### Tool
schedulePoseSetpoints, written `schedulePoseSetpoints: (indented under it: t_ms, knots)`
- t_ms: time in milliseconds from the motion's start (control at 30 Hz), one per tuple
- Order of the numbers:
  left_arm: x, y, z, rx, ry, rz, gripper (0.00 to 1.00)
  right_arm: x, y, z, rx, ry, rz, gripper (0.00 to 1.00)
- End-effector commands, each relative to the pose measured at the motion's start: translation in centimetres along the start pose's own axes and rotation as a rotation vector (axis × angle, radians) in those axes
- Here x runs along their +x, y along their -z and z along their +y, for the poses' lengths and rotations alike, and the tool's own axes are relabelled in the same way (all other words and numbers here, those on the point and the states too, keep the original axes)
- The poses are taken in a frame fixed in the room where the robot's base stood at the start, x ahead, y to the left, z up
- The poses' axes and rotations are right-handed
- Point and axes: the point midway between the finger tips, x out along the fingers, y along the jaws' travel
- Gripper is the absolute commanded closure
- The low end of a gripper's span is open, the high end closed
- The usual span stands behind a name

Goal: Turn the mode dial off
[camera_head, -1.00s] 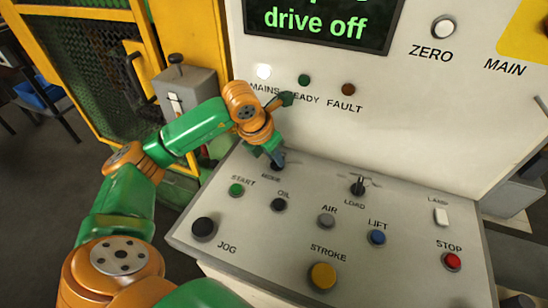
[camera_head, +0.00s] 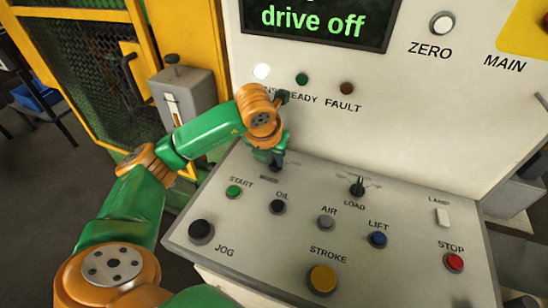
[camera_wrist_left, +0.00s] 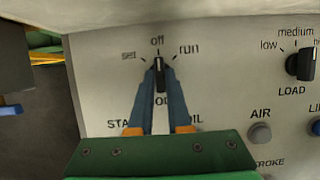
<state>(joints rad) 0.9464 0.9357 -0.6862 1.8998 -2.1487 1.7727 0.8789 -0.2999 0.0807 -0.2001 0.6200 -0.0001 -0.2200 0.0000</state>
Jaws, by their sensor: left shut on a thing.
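The mode dial (camera_wrist_left: 158,72) is a black knob on the sloped grey panel, with the labels set, off and run around it in the left wrist view. Its upper end points at about off. My left gripper (camera_wrist_left: 159,80) is shut on the dial, with one blue-grey finger on each side of it. In the head view the left gripper (camera_head: 275,163) is at the panel's back left, and it hides the dial there. The lower part of the dial's label is partly hidden by the fingers. My right gripper is not in view.
The load dial (camera_head: 357,187) stands to the right of the gripper. The START button (camera_head: 233,191), OIL button (camera_head: 278,206) and JOG button (camera_head: 201,231) are close in front. The upright panel with the display (camera_head: 315,22) reading "drive off" rises behind.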

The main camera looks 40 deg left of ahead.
Motion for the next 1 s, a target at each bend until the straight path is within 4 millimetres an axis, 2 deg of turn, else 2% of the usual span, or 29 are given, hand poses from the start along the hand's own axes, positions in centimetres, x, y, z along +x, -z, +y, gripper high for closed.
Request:
schedulePoseSetpoints:
  t_ms: [167, 200, 300, 600, 667, 900, 1000]
  knots:
    - [-0.1, -0.2, 0.0, -0.001, 0.001, -0.006, 1.00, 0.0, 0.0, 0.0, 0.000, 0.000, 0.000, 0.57]
    - [-0.1, -0.2, 0.0, -0.001, 0.001, -0.006, 0.76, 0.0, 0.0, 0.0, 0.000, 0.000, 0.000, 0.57]
    - [-0.1, -0.1, 0.0, -0.001, 0.001, -0.004, 0.54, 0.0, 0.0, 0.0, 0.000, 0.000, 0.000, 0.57]
    - [-0.3, -0.1, 0.0, 0.000, 0.001, -0.004, 0.54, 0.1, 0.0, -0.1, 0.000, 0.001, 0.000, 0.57]
    - [-1.2, -0.1, 0.0, 0.000, 0.002, -0.006, 0.54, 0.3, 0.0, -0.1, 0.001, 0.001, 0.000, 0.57]
    - [-6.2, -0.2, 0.0, 0.000, 0.002, -0.007, 0.54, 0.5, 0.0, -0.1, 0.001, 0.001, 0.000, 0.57]
    - [-7.0, -0.2, 0.0, 0.000, 0.001, -0.004, 0.54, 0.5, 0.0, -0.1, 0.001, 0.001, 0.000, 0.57]
